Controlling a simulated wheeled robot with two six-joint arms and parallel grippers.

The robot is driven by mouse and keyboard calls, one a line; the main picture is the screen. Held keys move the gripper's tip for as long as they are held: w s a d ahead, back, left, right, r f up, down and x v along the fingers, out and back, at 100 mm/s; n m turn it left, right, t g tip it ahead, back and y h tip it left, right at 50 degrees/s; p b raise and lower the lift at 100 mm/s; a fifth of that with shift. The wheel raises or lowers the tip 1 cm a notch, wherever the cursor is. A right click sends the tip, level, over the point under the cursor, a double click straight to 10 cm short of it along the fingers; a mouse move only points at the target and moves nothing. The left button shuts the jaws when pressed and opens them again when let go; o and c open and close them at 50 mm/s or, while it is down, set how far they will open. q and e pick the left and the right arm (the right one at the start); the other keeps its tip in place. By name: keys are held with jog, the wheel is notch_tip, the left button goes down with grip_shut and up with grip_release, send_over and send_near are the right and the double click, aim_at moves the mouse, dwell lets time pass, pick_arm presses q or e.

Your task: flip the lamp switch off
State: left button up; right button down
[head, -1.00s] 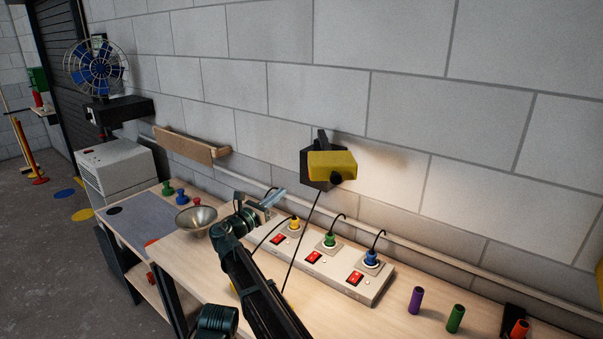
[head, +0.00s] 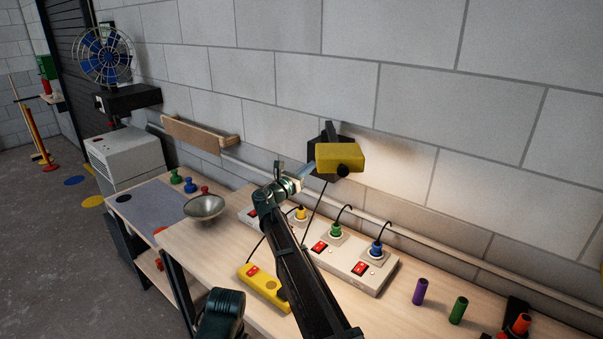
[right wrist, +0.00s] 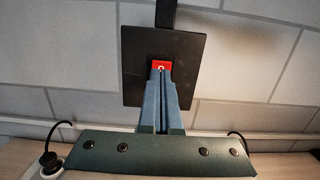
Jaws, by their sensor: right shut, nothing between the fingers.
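The wall lamp has a yellow head (head: 338,157) and a dark wall plate (right wrist: 138,60). A bright patch lies on the wall to its right. In the right wrist view a small red switch (right wrist: 161,65) with a pale mark sits on the plate. My right gripper (head: 309,171) is shut and empty, raised in front of the lamp plate. In the right wrist view its fingertips (right wrist: 161,75) are right at the switch and cover its lower part; I cannot tell whether they touch it. My left gripper is out of view.
Below stands a white power strip (head: 333,262) with red switches and coloured plugs. A yellow switch box (head: 264,287) lies in front of it. A metal bowl (head: 204,207) is at left. Purple (head: 420,291) and green (head: 458,310) cylinders stand at right.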

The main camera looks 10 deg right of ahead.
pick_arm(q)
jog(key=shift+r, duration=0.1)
pick_arm(e)
jog(key=shift+w+d, duration=0.45)
jog(key=shift+d, duration=0.1)
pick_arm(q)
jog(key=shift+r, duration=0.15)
pick_arm(e)
jog(key=shift+w+d+r, duration=0.1)
jog(key=shift+d+r, duration=0.05)
jog(key=shift+r, duration=0.05)
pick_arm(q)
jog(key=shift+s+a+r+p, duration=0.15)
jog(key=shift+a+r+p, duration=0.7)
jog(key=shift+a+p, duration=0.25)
pick_arm(e)
jog(key=s+a+r, duration=0.1)
jog(key=s+a, duration=0.7)
jog(key=a, duration=0.3)
jog(key=shift+s+r, duration=0.3)
jog(key=shift+r, duration=0.1)
